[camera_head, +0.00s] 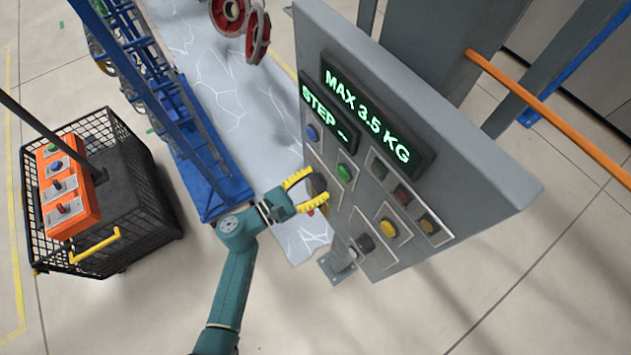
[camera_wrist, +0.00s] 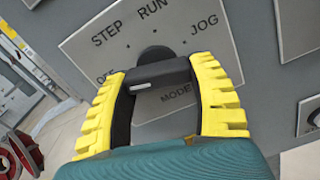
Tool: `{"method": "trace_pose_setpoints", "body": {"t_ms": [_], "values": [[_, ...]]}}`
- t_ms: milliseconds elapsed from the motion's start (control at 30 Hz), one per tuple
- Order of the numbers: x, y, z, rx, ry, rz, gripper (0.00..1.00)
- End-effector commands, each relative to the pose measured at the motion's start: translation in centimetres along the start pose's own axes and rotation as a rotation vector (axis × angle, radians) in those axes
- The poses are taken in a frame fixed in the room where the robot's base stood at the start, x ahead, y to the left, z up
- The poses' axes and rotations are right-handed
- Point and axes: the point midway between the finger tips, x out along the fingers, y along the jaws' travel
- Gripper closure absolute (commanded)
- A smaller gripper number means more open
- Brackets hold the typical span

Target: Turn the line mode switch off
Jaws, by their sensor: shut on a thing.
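The mode switch is a black bar knob (camera_wrist: 160,75) on a light plate (camera_wrist: 118,40) lettered OFF, STEP, RUN, JOG and MODE. The white mark on the knob lies on its left half, towards the partly covered OFF label. My gripper (camera_wrist: 163,82) has its yellow ribbed fingers on either side of the knob and is shut on it. In the head view my gripper (camera_head: 312,190) is at the left edge of the grey control panel (camera_head: 440,110), where it hides the switch. One green display (camera_head: 328,115) on the panel reads STEP.
Another display (camera_head: 370,115) reads MAX 3.5 KG. Several coloured buttons, including a yellow one (camera_head: 389,227), sit right of my gripper. A black wire cart (camera_head: 140,190) with an orange button box (camera_head: 66,188) stands left.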

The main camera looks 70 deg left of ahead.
Motion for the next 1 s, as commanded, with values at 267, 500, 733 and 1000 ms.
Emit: {"method": "trace_pose_setpoints", "body": {"t_ms": [267,500,733,1000], "values": [[0.0,0.0,0.0,-0.002,0.0,0.001,0.13],[0.0,0.0,0.0,-0.001,0.001,0.0,0.13],[-0.4,0.0,-0.1,-0.001,0.001,0.002,0.13],[-5.9,0.2,-0.1,-0.003,0.004,0.011,0.13]]}}
